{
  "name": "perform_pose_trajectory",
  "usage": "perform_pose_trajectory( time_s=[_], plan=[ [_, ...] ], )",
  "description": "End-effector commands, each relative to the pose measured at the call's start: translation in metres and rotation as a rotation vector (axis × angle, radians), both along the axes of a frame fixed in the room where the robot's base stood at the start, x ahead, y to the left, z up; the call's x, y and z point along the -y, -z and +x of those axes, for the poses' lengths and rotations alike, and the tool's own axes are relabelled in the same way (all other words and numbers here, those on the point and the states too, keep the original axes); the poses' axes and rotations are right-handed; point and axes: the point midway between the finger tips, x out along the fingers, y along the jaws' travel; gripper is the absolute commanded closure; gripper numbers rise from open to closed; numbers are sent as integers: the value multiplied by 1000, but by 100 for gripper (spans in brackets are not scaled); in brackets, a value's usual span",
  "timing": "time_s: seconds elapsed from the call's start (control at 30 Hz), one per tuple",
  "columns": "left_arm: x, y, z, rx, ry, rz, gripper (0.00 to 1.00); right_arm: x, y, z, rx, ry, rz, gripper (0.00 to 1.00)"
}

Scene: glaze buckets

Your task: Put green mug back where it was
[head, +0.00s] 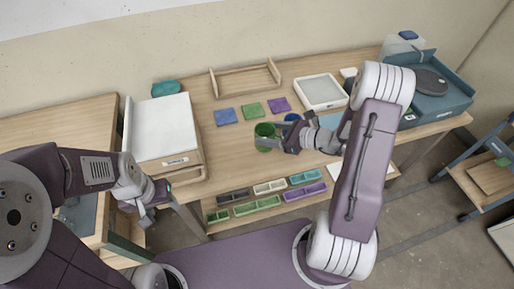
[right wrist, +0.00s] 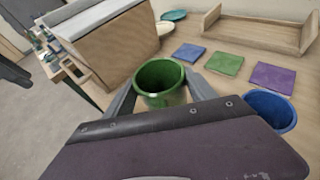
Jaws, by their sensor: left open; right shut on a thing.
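The green mug (head: 264,136) is over the middle of the table, in front of the coloured squares. It also shows in the right wrist view (right wrist: 160,82), upright and empty inside. My right gripper (head: 277,141) is shut on the mug, with a finger on each side of it. I cannot tell whether the mug touches the table. My left gripper (head: 150,205) is open and empty, low at the left, in front of the table edge.
Blue (head: 225,116), green (head: 252,110) and purple (head: 279,104) squares lie behind the mug. A blue bucket (right wrist: 270,110) stands to its right. A wooden tray (head: 246,80) is at the back. A white-topped box (head: 164,130) stands left. Small coloured trays (head: 256,205) sit below the front edge.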

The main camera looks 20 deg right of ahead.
Motion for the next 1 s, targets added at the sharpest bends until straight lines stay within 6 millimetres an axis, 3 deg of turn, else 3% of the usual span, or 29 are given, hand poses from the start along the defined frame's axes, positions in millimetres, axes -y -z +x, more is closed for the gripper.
perform_pose_trajectory(
  time_s=[0.1, 0.2, 0.37, 0.6, 0.97, 1.0],
  plan=[
    [0, 1, 0, 0, 0, 0, 47, -26, 15, 1, -1, -4, 3, 92],
    [0, 1, 0, 0, 0, 0, 47, -35, 21, 2, 2, -1, 1, 92],
    [0, 1, 0, 0, 0, 0, 47, -37, 25, 2, 2, 1, 1, 92],
    [0, 2, 0, 0, 0, 0, 47, -37, 61, 2, 1, 1, 0, 92],
    [0, 7, 0, 0, 0, 0, 47, -37, 67, 2, 3, 1, 0, 92],
    [0, 7, 0, 0, 0, 0, 47, -37, 67, 2, 2, 1, 0, 33]
  ],
)
